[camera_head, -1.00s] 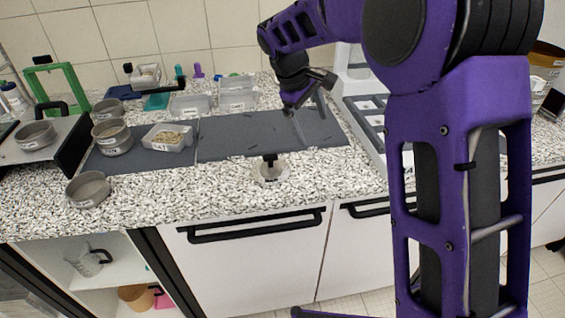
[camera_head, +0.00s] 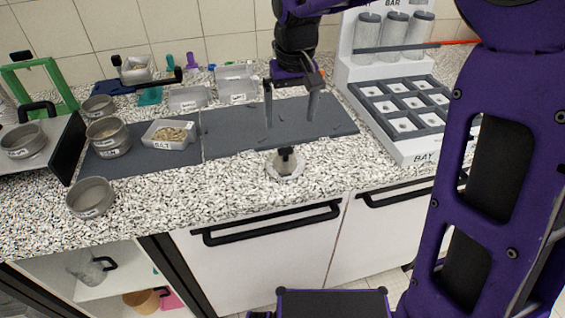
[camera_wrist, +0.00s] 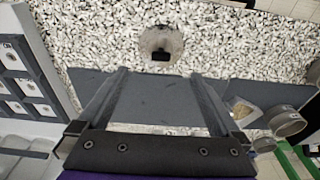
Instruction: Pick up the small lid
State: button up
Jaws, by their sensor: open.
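The small lid (camera_head: 285,172) is a pale round disc with a black knob (camera_head: 287,155) on top. It lies on the speckled counter near the front edge, just in front of the dark grey mat. In the wrist view the lid (camera_wrist: 149,45) is at the top middle, beyond the fingertips. My gripper (camera_head: 291,120) is open and empty, pointing down above the mat, behind the lid and apart from it. In the wrist view its two fingers (camera_wrist: 158,72) are spread wide with the mat between them.
Grey sieves (camera_head: 91,197) and a tub of grains (camera_head: 169,133) are at the left. A white rack with a grid of bays (camera_head: 404,110) and jars stands at the right. Clear boxes (camera_head: 189,98) are behind the mat (camera_head: 235,128). The counter around the lid is free.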

aim_at(286, 149)
jog(key=f, duration=0.5)
jog(key=w+f, duration=0.1)
jog(key=f, duration=0.2)
jog(key=shift+a+f+b, duration=0.15)
jog(key=shift+f+b, duration=0.05)
jog(key=shift+b, duration=0.2)
jog(key=shift+w+a+f+b, duration=0.1)
jog(key=shift+w+f, duration=0.15)
jog(key=shift+f, duration=0.7)
jog(key=shift+w+a+f+b, duration=0.1)
jog(key=shift+w+a+f, duration=0.1)
jog(key=shift+f, duration=0.7)
jog(key=shift+w+a+f+b, duration=0.1)
jog(key=shift+w+f, duration=0.15)
jog(key=shift+f, duration=0.7)
jog(key=c, duration=1.5)
